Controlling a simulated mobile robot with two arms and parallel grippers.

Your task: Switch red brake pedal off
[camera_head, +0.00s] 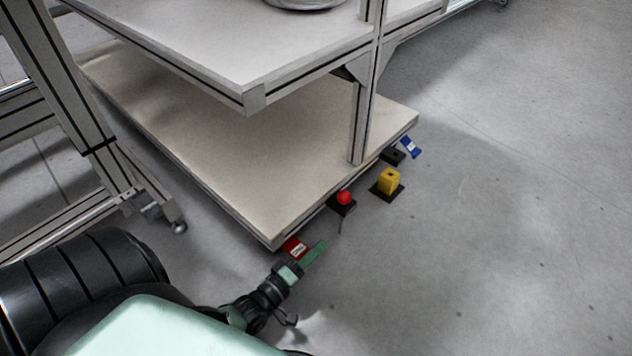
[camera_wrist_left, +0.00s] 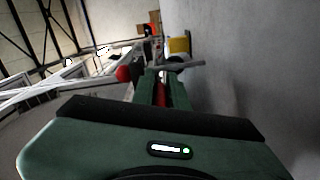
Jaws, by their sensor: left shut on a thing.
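The red brake pedal (camera_head: 295,247) is on the floor by the front corner of the low shelf, partly hidden behind my left gripper. My left gripper (camera_head: 316,251) reaches over the floor at this corner, its green fingers beside the pedal in the head view. In the left wrist view my left gripper (camera_wrist_left: 163,82) is shut on the pedal, whose red strip (camera_wrist_left: 161,95) shows between the fingers. The pedal's exact tilt and its base are hidden. My right gripper is not in view.
A red ball knob (camera_head: 344,198) on a black base, a yellow block (camera_head: 389,181) and a blue pedal (camera_head: 410,147) stand along the shelf edge. The metal-framed shelf (camera_head: 270,225) borders the left side. The floor to the right is clear.

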